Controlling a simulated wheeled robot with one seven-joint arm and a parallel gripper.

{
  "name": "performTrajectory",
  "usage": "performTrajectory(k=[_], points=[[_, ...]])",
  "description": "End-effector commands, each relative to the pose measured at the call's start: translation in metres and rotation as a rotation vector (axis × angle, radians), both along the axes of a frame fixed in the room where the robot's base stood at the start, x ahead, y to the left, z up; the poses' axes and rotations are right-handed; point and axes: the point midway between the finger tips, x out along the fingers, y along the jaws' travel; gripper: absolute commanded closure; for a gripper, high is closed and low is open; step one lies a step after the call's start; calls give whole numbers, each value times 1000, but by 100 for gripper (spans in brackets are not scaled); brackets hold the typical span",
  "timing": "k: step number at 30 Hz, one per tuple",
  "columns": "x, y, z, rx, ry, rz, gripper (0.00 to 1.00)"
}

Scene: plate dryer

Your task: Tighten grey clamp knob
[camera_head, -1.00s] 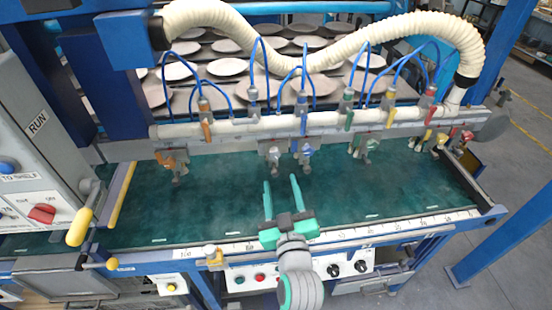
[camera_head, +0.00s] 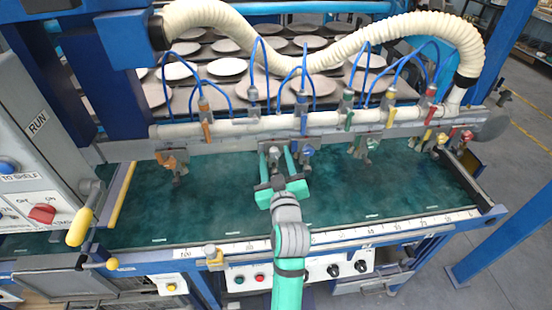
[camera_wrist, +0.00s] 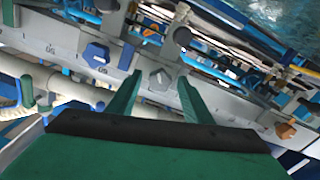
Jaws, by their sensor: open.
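The grey clamp knob (camera_wrist: 160,79) is a small faceted knob on the grey rail. In the wrist view it shows between the two green fingertips of my gripper (camera_wrist: 160,76). In the head view my gripper (camera_head: 276,152) is open, with its fingers on either side of the grey clamp (camera_head: 273,156), which they partly hide. A gap shows between each finger and the knob in the wrist view. I cannot tell how deep the knob sits between the fingers.
A blue knob (camera_wrist: 96,54) and an orange knob (camera_wrist: 285,130) sit on the same rail. Blue air hoses and a cream corrugated hose (camera_head: 320,57) run above. The green table surface (camera_head: 225,210) is clear. A yellow-handled lever (camera_head: 80,226) stands left.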

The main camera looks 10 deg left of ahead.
Motion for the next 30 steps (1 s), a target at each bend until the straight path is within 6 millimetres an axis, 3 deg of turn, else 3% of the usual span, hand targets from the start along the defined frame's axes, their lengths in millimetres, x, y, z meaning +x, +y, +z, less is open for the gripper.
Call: performTrajectory(k=[5,11,21,30], points=[[0,0,0,0,0,0,54],[0,0,0,0,0,0,95],[0,0,0,34,8,0,95],[0,0,0,211,53,0,95]])
